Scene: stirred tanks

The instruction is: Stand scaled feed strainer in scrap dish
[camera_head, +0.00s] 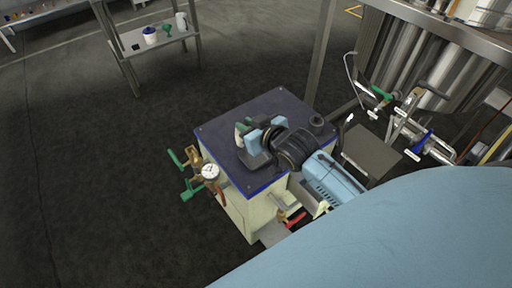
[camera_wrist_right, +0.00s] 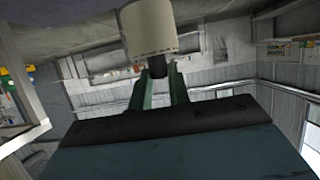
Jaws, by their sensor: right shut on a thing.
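My right gripper (camera_head: 246,128) is over the dark top of the pale cabinet, its arm coming in from the right. In the right wrist view its two green fingers (camera_wrist_right: 159,88) are shut on the dark stem of a beige cylinder, which I take for the feed strainer (camera_wrist_right: 150,28). The cylinder's pale body sits beyond the fingertips. In the head view only a small whitish part of the strainer (camera_head: 238,137) shows at the fingers, and whether it touches the top cannot be told. I cannot clearly identify the scrap dish. My left gripper is not in view.
The cabinet top (camera_head: 222,129) has a small round dark fitting (camera_head: 316,120) at its right corner. A gauge (camera_head: 210,171) and green-handled valves stick out at its left. Steel tanks and piping stand at the right. A back table (camera_head: 165,41) holds small vessels. Floor between is clear.

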